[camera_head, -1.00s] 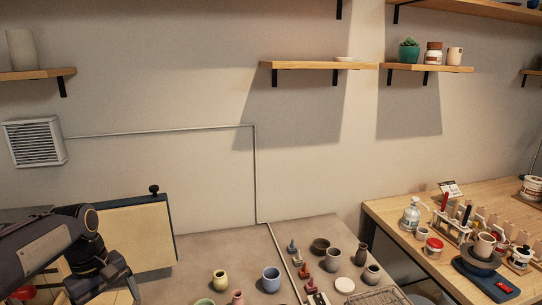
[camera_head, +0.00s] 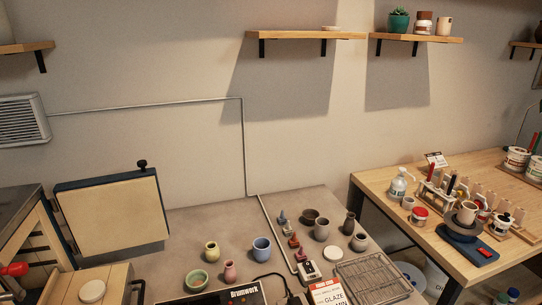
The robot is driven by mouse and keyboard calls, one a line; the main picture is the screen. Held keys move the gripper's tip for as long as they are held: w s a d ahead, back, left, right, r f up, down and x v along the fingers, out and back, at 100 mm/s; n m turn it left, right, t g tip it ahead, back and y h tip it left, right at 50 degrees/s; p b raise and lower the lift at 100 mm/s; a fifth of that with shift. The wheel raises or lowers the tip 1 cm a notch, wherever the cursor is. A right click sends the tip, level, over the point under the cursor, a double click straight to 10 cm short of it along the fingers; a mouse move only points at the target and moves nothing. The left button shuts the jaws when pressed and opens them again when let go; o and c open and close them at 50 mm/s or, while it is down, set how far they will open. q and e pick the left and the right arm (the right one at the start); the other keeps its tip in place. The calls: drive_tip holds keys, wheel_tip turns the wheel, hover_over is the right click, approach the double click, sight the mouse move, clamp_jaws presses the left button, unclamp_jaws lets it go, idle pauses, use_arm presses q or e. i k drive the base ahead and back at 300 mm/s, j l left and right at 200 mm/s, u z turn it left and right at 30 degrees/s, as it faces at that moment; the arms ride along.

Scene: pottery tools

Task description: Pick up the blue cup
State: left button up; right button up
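Neither of my grippers shows in the head view now.
Several dark pots, such as this one (camera_head: 322,229), and a wire rack (camera_head: 372,276) stand to the right. A wooden table (camera_head: 380,185) with a scale (camera_head: 466,239) is further right. A framed board (camera_head: 113,213) stands at left.

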sight(262, 246)
drive_tip(key=l+u, duration=0.1)
drive_tip(key=u, duration=0.35)
drive_tip(key=k+l+u, duration=0.1)
drive_tip(key=u, duration=0.4)
drive_tip(key=i+l+u, duration=0.1)
drive_tip(key=u, duration=0.2)
drive_tip(key=i+l+u, duration=0.3)
